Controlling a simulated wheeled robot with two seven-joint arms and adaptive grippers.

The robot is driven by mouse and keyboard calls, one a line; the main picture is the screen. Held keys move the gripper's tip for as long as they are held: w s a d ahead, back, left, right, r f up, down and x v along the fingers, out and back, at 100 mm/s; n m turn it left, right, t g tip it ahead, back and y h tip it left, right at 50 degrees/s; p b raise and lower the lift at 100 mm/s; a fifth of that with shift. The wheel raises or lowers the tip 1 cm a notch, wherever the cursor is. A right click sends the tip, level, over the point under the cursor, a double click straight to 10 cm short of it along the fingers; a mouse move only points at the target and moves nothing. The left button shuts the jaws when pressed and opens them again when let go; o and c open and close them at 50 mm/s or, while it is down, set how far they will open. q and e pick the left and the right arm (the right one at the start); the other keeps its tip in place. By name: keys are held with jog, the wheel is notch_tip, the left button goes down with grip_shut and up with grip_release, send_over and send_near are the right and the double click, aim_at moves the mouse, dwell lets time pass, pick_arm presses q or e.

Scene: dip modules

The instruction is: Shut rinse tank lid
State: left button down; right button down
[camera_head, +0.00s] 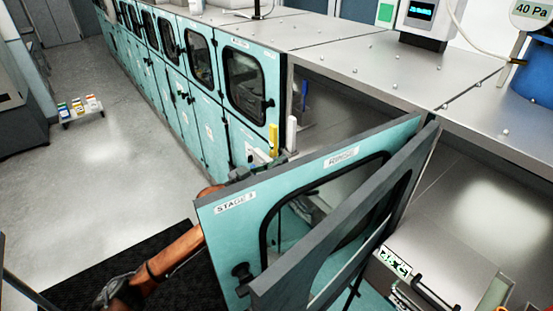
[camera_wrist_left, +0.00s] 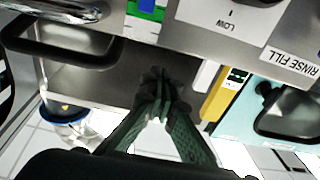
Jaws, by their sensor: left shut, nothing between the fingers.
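I cannot tell for sure which part is the rinse tank lid; a steel panel with a black handle (camera_wrist_left: 62,48) shows at the upper left of the left wrist view. My left gripper (camera_wrist_left: 160,92) is shut and empty, its dark green fingers together in front of a dark grey surface. In the head view the left gripper (camera_head: 266,164) is partly hidden behind the door's top edge. My right gripper is not in view.
A yellow handle (camera_wrist_left: 221,95) and a white one stand close right of the left fingers, beside a panel labelled RINSE FILL (camera_wrist_left: 292,57). A black handle (camera_head: 436,294) shows lower right. Open floor (camera_head: 110,165) lies left.

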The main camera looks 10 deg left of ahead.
pick_arm(q)
jog(key=shift+f, duration=0.45)
jog(key=shift+a, duration=0.1)
jog(key=shift+s+f, duration=0.1)
jog(key=shift+s, duration=0.05)
